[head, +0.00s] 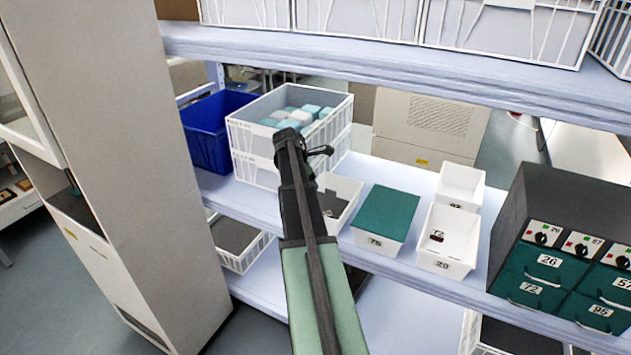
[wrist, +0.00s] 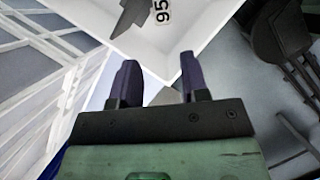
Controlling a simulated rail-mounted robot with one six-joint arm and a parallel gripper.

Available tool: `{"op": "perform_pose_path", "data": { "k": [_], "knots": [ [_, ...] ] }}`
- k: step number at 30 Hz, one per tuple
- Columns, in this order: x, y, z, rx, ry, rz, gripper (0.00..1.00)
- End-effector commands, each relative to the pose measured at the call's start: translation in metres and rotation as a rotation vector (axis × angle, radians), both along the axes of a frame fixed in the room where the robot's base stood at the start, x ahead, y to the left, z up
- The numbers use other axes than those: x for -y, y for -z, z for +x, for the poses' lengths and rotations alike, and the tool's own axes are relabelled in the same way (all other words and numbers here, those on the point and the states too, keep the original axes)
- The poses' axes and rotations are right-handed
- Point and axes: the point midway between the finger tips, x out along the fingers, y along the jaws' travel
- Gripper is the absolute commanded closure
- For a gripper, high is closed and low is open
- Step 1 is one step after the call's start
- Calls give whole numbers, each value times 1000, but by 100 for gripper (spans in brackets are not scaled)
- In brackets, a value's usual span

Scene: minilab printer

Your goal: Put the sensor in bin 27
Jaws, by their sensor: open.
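My gripper (head: 318,150) is open and empty above the middle shelf; its two dark fingers show apart in the wrist view (wrist: 158,62). A white bin (head: 348,186) stands on the shelf beside my arm, partly hidden. It holds a dark grey flat piece (head: 330,203). The wrist view shows a white bin (wrist: 200,52) with "95" on its inside and a dark grey piece (wrist: 130,17). A small dark red item (head: 437,238) lies in the front white bin (head: 452,225), whose label looks like 29. The back white bin (head: 461,184) has a half-hidden label. I cannot tell which item is the sensor.
A teal-covered bin (head: 386,214) marked 75 stands between the white bins. Teal drawers (head: 548,262) are at the right. A white crate (head: 262,150) with pale blue blocks and a blue bin (head: 207,130) are at the left. An upper shelf (head: 400,68) runs overhead.

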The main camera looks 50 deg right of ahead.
Motion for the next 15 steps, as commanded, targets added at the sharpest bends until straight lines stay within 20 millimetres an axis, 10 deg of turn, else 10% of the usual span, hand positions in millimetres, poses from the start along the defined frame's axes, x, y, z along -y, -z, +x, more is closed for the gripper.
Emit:
{"op": "perform_pose_path", "data": {
  "k": [8, 11, 15],
  "knots": [
    [-11, 1, 3, 10, 11, -1, 58],
    [-66, 3, 15, 71, 74, 0, 58],
    [-222, 8, 27, 229, 298, 38, 58]
  ]
}}
